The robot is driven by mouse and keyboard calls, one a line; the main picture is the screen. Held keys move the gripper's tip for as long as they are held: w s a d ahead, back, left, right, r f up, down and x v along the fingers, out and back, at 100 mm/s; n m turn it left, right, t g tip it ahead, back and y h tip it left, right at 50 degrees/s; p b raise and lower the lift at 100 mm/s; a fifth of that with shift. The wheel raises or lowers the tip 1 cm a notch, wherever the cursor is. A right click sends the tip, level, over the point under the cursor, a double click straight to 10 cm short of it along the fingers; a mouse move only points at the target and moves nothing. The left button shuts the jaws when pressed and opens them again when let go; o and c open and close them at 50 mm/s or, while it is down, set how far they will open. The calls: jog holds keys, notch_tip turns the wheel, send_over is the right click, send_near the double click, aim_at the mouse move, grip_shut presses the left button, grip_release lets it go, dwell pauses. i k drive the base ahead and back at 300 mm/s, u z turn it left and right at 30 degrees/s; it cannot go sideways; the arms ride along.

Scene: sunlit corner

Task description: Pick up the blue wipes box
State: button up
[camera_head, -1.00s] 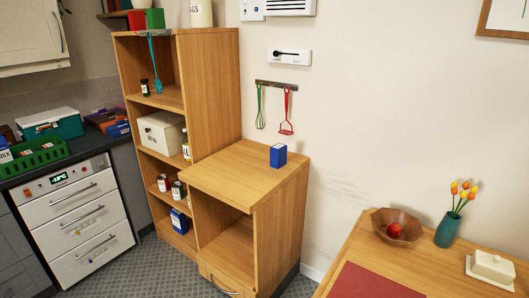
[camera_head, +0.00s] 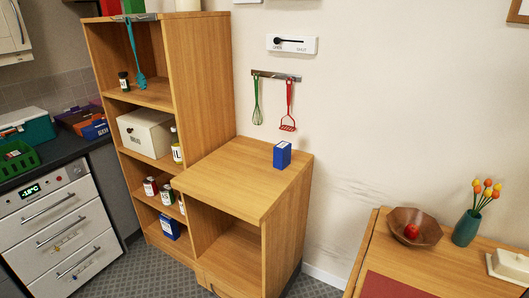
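A small upright blue box (camera_head: 282,155) with a pale side stands near the back right of the low wooden cabinet's top (camera_head: 235,180). Another blue box (camera_head: 170,228) with white marks sits on the bottom shelf of the tall wooden shelf unit. The lettering on both boxes is too small to read, so I cannot tell which holds wipes. My gripper is not in view.
The tall shelf unit (camera_head: 205,90) stands left of the low cabinet and holds bottles, tins and a white bread box (camera_head: 146,131). A table (camera_head: 452,262) with a wooden bowl (camera_head: 414,228) and a teal vase (camera_head: 467,228) is at right. Patterned floor shows at lower left.

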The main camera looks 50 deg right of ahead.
aim_at(282, 151)
jog(key=u, duration=0.2)
jog(key=i, duration=0.95)
